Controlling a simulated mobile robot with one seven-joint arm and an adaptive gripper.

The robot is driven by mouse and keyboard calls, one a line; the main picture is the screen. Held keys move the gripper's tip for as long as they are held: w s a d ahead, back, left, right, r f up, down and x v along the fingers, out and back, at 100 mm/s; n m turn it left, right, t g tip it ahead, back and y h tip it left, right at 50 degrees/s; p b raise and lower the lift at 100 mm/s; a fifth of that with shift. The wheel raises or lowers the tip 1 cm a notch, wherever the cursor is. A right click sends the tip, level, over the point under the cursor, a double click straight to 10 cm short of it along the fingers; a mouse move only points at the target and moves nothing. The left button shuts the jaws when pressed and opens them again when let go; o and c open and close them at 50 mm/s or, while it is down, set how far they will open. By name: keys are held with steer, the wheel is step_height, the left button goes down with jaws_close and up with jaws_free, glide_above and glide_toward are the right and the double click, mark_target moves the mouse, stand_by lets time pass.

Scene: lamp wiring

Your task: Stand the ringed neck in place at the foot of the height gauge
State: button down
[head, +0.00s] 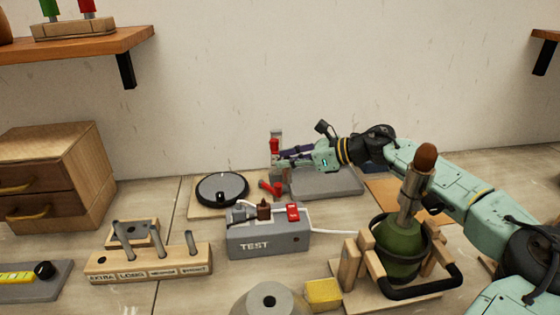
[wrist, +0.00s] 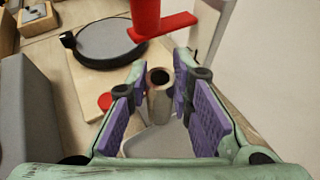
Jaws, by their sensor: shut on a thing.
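In the wrist view my gripper (wrist: 157,88) has its purple pads on both sides of a hollow, upright-looking metal tube, the neck (wrist: 158,102). I see its open top; its rings are not clear. The height gauge (head: 276,134) stands at the back of the bench in the head view, with a red slider (head: 274,147). In the wrist view the gauge's red arm (wrist: 150,25) hangs just beyond the neck, with a gap in the picture. In the head view my gripper (head: 290,156) is beside the gauge. The neck's lower end and the gauge's foot are mostly hidden.
A black round disc (head: 222,186) lies on a wooden board left of the gauge. A grey tray (head: 325,182) lies to the right. The TEST box (head: 267,243) stands in front, with a small red part (head: 268,188) behind it. A green lamp body (head: 400,250) sits in a wooden cradle.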

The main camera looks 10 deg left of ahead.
steer(key=x, duration=0.2)
steer(key=shift+a+r, duration=0.15)
steer(key=shift+a, duration=0.25)
steer(key=shift+w+d+f, duration=0.1)
steer(key=shift+d+f, duration=0.05)
steer(key=shift+f, duration=0.35)
steer(key=shift+f, duration=0.1)
steer(key=shift+f, duration=0.15)
steer(key=c, duration=1.7)
jaws_free()
